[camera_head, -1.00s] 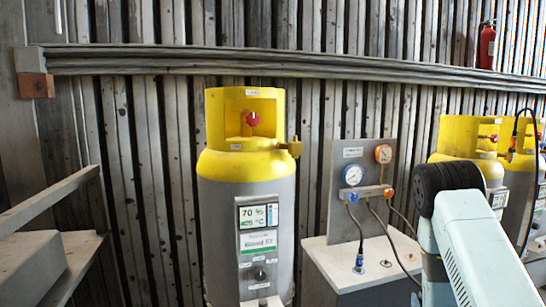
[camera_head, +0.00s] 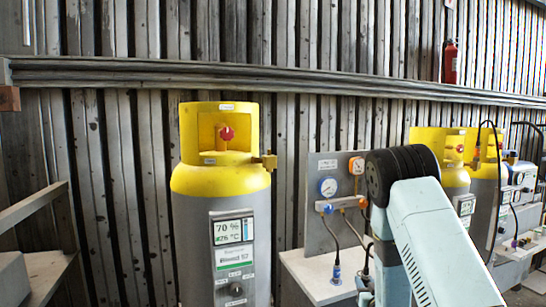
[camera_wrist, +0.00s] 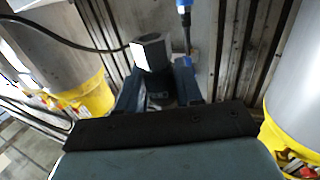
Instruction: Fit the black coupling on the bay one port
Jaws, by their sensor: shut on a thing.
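My gripper (camera_wrist: 158,85) shows in the wrist view with its two dark fingers shut on a hexagonal fitting (camera_wrist: 151,52). A black hose runs from it to the left. It looks like the black coupling, though it appears grey with one bright face. In the head view the gripper is hidden behind my arm. A grey cylinder with a yellow collar (camera_head: 216,180) stands left of my arm. It has a red knob (camera_head: 227,133) and a brass side port (camera_head: 268,161) at its right shoulder. I cannot tell whether this is the bay one port.
A gauge panel (camera_head: 318,170) with hoses stands on a pale cabinet (camera_head: 305,268). A blue-collared connector (camera_head: 336,271) stands there; a blue hose end (camera_wrist: 185,8) shows close to my gripper. More yellow-topped cylinders (camera_head: 425,140) stand right. A wooden rail (camera_head: 200,82) crosses the wall.

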